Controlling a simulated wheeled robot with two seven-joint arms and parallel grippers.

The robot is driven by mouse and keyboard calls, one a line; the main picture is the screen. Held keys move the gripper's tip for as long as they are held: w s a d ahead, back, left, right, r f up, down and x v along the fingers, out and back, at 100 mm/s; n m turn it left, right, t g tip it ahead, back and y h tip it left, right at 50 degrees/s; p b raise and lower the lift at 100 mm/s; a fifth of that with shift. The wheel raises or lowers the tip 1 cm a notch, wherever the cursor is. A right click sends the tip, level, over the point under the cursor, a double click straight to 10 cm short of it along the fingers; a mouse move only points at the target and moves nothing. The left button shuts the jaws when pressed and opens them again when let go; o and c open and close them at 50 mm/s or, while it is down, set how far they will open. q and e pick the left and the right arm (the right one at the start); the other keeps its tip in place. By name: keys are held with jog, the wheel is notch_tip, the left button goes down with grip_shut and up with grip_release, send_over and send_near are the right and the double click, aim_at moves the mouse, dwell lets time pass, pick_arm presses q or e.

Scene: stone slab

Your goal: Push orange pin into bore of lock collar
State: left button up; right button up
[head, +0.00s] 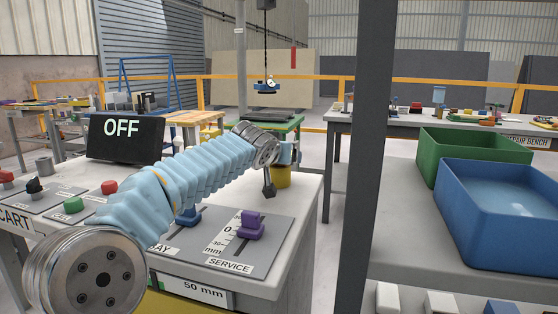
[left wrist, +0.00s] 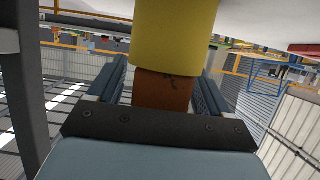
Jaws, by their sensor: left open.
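A yellow cylinder (head: 281,178), which looks like the lock collar, stands near the far right corner of the cart top. In the left wrist view, which is turned over, the yellow cylinder (left wrist: 174,38) is large at the top. An orange-brown pin (left wrist: 163,92) meets its end; how deep it sits in the bore cannot be seen. My left gripper (head: 290,152) is above the cylinder in the head view, where the pin is hidden. In the wrist view, my left gripper's fingers (left wrist: 160,82) are open on both sides of the pin. My right gripper is out of view.
The cart panel holds a purple slider (head: 251,224), a blue slider (head: 187,216) and coloured buttons. A display reading OFF (head: 124,138) stands behind. A dark post (head: 368,150) rises right of the cart. Green (head: 470,152) and blue (head: 505,205) bins stand at the right.

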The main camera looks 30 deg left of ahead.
pick_arm(q)
jog(key=shift+c, duration=0.4)
jog(key=c, duration=1.1)
